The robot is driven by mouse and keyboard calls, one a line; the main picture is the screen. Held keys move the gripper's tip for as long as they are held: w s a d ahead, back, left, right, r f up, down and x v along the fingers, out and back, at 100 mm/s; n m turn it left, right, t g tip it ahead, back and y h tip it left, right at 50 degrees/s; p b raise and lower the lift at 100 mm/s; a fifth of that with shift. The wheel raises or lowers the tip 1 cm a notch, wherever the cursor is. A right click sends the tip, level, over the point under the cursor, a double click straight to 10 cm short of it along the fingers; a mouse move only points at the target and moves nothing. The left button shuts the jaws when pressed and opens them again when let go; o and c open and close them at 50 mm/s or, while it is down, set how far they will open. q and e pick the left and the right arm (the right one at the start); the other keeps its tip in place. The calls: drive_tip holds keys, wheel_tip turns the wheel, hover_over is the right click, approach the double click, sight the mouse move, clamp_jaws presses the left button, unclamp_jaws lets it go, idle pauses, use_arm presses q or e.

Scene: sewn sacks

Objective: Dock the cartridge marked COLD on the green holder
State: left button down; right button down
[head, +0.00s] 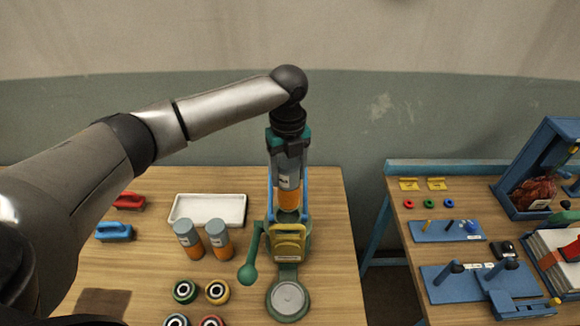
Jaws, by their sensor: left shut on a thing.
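My left gripper (289,150) points down and is shut on a cartridge (288,197) with a grey upper part, a pale label and an orange lower part. The label is too small to read. The cartridge is upright at the green holder (287,272), between its blue side bars and behind its yellow front piece. Its lower end is hidden, so I cannot tell whether it is seated. The holder has a green lever with a ball end at its left and a round grey plate in front. Two similar cartridges (187,238) (219,239) stand to the left, labels unreadable. My right gripper is out of view.
A white tray (209,222) lies behind the standing cartridges. Several ringed round parts (217,291) lie at the front. A red block (129,201) and a blue one (114,231) lie at left. A second table (400,258) with blue fixtures stands right, across a gap.

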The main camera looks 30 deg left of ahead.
sight(288, 189)
use_arm(q)
drive_tip(key=shift+a+f+b, duration=0.1)
drive_tip(key=shift+f+b, duration=0.25)
drive_tip(key=shift+f, duration=0.15)
wheel_tip(288, 189, down, 4)
drive_tip(key=b, duration=0.3)
drive_tip(key=shift+r, duration=0.2)
drive_tip(key=shift+f+b, duration=0.55)
drive_tip(key=shift+b, duration=0.1)
drive_tip(key=shift+r, duration=0.1)
drive_tip(key=shift+p, duration=0.6)
drive_tip(key=shift+p, duration=0.45)
